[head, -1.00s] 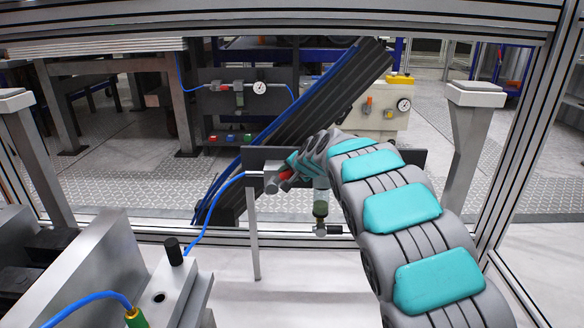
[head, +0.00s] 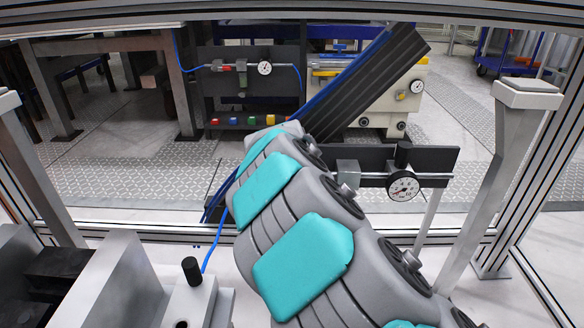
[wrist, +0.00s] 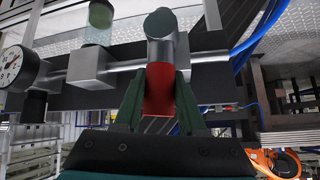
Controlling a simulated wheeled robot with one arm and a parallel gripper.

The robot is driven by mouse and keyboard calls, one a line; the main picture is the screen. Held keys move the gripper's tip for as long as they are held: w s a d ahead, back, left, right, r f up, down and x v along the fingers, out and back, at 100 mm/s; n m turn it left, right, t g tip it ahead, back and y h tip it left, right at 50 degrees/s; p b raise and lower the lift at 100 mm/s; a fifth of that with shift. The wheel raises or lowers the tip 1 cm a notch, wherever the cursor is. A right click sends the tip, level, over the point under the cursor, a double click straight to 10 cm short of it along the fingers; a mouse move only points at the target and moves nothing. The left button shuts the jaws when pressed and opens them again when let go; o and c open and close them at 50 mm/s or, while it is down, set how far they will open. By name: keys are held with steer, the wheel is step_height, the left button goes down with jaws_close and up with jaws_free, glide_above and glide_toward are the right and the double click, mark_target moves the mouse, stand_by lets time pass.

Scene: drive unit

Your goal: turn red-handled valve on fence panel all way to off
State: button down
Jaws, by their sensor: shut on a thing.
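The red valve handle (wrist: 158,90) shows in the wrist view, below the grey valve body (wrist: 162,45) on a dark fence panel (wrist: 208,42). My gripper (wrist: 160,84) has one dark green finger on each side of the handle and is shut on it. The handle extends from the valve body toward the gripper's palm; I cannot tell its exact angle to the pipe. In the head view the panel (head: 438,165) shows right of my arm, which hides the valve, the handle and my gripper.
A round gauge (head: 403,188) sits on the panel and also shows in the wrist view (wrist: 12,65). A blue hose (head: 216,240) runs near my arm. Frame posts stand at both sides. A similar valve panel (head: 235,85) stands farther back.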

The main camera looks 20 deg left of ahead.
steer(key=shift+a+h, duration=0.25)
steer(key=shift+h, duration=0.05)
steer(key=shift+s+f, duration=0.1)
stand_by(0.3)
steer(key=c, duration=0.5)
jaws_free()
steer(key=shift+a, duration=0.1)
steer(key=v, duration=0.8)
steer(key=shift+b, duration=0.4)
steer(key=shift+f, duration=0.1)
stand_by(0.4)
